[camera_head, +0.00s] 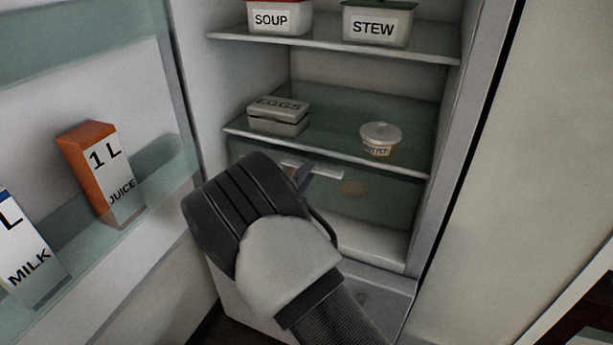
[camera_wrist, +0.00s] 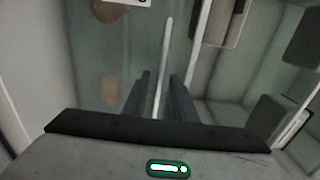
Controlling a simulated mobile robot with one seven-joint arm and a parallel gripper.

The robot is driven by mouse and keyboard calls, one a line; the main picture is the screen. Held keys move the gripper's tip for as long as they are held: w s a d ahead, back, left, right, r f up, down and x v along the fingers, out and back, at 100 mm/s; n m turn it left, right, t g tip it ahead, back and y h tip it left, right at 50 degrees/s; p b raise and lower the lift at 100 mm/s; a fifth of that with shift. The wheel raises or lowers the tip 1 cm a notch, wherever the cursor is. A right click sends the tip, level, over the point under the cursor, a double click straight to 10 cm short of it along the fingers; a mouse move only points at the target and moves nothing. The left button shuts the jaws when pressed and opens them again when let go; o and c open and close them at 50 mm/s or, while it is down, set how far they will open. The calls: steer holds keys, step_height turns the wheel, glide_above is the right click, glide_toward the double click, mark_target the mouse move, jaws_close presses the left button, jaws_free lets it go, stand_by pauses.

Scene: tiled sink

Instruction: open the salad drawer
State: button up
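The salad drawer (camera_head: 385,200) has a see-through greenish front and sits under the lowest glass shelf of the open fridge. It looks closed. Its pale bar handle (camera_head: 325,173) runs along the upper front, partly hidden by my gripper (camera_head: 303,176). In the wrist view the handle (camera_wrist: 164,62) runs lengthwise between the two dark fingers of my gripper (camera_wrist: 162,88). The fingers are apart, with a gap showing on each side of the bar. I cannot tell whether either finger touches it. Blurred brownish shapes (camera_head: 353,187) show through the drawer front.
The egg box (camera_head: 278,117) and butter tub (camera_head: 380,139) stand on the shelf above the drawer. Soup (camera_head: 279,17) and stew (camera_head: 378,26) boxes stand higher. The open fridge door at left holds juice (camera_head: 100,172) and milk (camera_head: 27,250). The fridge's side wall (camera_head: 440,140) bounds the right.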

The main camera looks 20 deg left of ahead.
jaws_close()
stand_by(1.4)
